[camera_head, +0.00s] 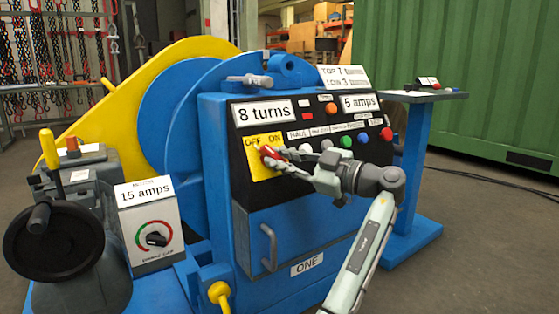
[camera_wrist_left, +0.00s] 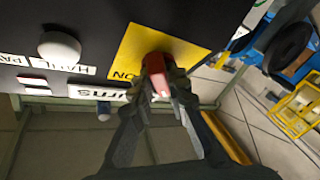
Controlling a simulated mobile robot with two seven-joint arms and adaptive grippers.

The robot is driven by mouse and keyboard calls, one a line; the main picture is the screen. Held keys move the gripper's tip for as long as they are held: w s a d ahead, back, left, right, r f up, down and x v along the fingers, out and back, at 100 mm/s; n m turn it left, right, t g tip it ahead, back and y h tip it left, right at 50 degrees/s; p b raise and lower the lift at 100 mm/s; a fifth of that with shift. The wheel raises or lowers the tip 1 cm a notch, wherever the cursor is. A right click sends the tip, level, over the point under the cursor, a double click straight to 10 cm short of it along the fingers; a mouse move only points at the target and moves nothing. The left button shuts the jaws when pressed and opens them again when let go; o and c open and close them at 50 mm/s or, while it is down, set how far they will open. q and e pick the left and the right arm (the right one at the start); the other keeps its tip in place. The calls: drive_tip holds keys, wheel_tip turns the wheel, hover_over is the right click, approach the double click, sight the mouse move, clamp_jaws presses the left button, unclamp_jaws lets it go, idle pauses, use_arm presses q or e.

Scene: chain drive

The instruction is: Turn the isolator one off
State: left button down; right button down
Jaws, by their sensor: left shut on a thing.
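The isolator is a red handle (camera_head: 269,152) on a yellow plate (camera_head: 258,172) marked OFF at left and ON at right. The plate sits on the black control panel of the blue machine. My left gripper (camera_head: 275,158) is at the handle, its fingers closed around it. In the left wrist view the red handle (camera_wrist_left: 155,68) is between my fingertips, against the yellow plate (camera_wrist_left: 132,52). The fingers hide part of the handle, so its exact setting is hard to tell. My right gripper is not in view.
A white knob (camera_wrist_left: 60,48) and several coloured buttons, one green (camera_head: 346,141), lie right of the isolator in the head view. A metal door handle (camera_head: 268,247) sticks out below. A box labelled 15 amps (camera_head: 148,222) and a black handwheel (camera_head: 52,240) stand at left.

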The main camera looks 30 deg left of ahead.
use_arm(q)
drive_tip(key=shift+n+g, duration=0.5)
drive_tip(key=shift+n, duration=0.2)
drive_tip(key=c, duration=1.5)
unclamp_jaws()
drive_tip(key=d, duration=1.2)
drive_tip(key=shift+w+r, duration=0.1)
drive_tip(key=shift+w, duration=0.15)
